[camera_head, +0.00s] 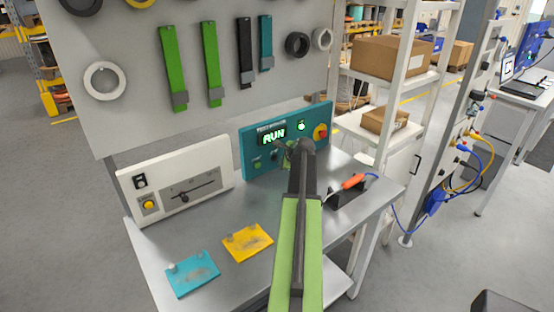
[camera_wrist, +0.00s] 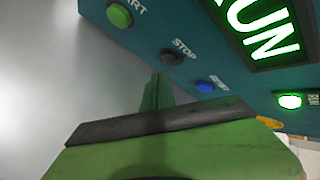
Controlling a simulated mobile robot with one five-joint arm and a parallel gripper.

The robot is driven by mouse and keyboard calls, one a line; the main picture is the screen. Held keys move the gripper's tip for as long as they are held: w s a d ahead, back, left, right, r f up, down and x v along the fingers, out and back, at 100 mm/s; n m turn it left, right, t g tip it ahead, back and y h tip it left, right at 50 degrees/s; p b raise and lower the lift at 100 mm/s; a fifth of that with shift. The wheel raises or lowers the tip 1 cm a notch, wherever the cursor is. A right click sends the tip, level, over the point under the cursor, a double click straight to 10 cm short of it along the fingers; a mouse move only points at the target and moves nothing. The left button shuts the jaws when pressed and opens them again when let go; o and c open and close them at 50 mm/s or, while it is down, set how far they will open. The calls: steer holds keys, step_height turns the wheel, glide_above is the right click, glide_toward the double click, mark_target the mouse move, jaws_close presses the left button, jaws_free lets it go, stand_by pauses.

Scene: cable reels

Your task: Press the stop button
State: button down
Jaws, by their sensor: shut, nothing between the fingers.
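The teal control panel (camera_head: 250,149) stands at the back of the bench, its display (camera_head: 273,137) reading RUN in green. The stop button (camera_wrist: 171,57) is a dark round button beside the STOP label in the wrist view, between the green start button (camera_wrist: 119,14) and the blue reset button (camera_wrist: 204,87). My gripper (camera_wrist: 157,82) is shut and empty, its tip just below the stop button in the wrist view. I cannot tell whether it touches. In the head view my arm and gripper (camera_head: 287,152) reach the panel and hide the stop button.
A white box with a slider (camera_head: 185,190) stands left of the panel. A red knob (camera_head: 320,132) is at the panel's right end. Teal (camera_head: 193,275) and yellow (camera_head: 247,242) plates lie on the bench; an orange-handled tool (camera_head: 353,181) rests at right.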

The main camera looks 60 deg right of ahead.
stand_by(0.5)
steer(key=shift+w+d, duration=0.15)
steer(key=shift+w, duration=0.4)
steer(key=shift+w+d, duration=0.15)
steer(key=shift+w, duration=0.25)
stand_by(0.6)
steer(key=shift+s+a, duration=0.3)
steer(key=shift+s, duration=0.5)
steer(key=shift+s+a, duration=0.25)
steer(key=shift+s, duration=0.55)
steer(key=shift+s+a, duration=0.3)
steer(key=shift+s, duration=0.5)
steer(key=shift+s+a, duration=0.25)
steer(key=shift+s, duration=0.55)
